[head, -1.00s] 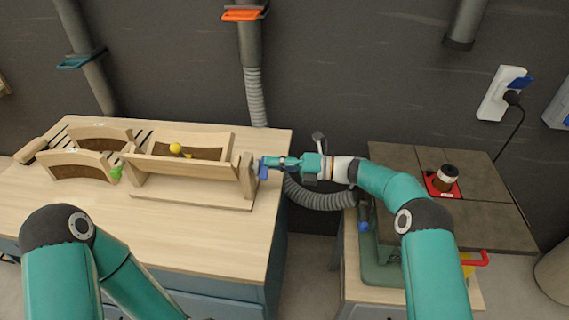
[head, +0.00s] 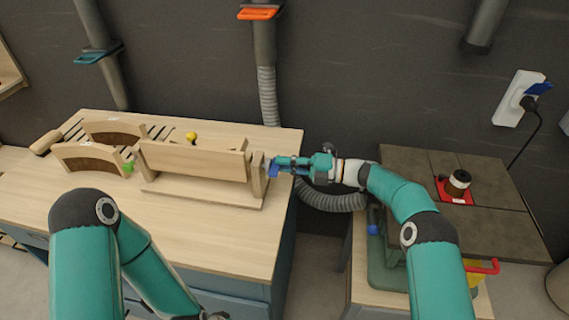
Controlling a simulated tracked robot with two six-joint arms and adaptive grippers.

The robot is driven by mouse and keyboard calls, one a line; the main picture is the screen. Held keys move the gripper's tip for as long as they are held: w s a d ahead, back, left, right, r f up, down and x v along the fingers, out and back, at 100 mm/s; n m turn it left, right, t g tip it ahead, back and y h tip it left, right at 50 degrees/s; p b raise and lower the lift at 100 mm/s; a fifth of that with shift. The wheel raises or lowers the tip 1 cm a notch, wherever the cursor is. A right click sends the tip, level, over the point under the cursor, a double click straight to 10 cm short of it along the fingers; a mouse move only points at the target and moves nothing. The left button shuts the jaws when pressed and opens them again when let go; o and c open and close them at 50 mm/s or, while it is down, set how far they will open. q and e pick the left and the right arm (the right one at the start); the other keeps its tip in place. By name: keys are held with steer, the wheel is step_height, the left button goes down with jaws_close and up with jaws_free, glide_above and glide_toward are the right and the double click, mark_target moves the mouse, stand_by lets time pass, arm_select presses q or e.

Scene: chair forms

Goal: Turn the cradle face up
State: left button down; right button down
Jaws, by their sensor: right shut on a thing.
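The cradle (head: 195,160) is a pale wooden trough hung between end posts on a base board (head: 215,193), on the left bench. It is tilted so that its broad plain side faces me, and its inside is hidden. A yellow knob (head: 191,135) shows just above its top edge, and a green knob (head: 128,167) is at its left end. My right gripper (head: 272,169) comes in from the right and is shut on the cradle's right end, beside the right post (head: 257,175). The exact contact is hidden by the blue fingers. My left gripper is out of view below the frame.
Two curved wooden forms (head: 90,158) stand at the bench's left, near a wooden-handled tool (head: 45,143). The bench front (head: 170,235) is clear. A grey hose (head: 335,198) hangs between.

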steer(key=shift+w+a+r, duration=0.1)
stand_by(0.4)
steer(key=c, duration=1.5)
jaws_free()
steer(key=shift+c, duration=0.2)
steer(key=o, duration=0.4)
steer(key=shift+w+a+f, duration=0.15)
steer(key=shift+f, duration=0.05)
steer(key=shift+c, duration=0.2)
steer(key=shift+d, duration=0.2)
steer(key=s+d, duration=0.1)
steer(key=d, duration=1)
steer(key=shift+s+d, duration=0.35)
steer(key=shift+d, duration=0.05)
steer(key=shift+s+f, duration=0.1)
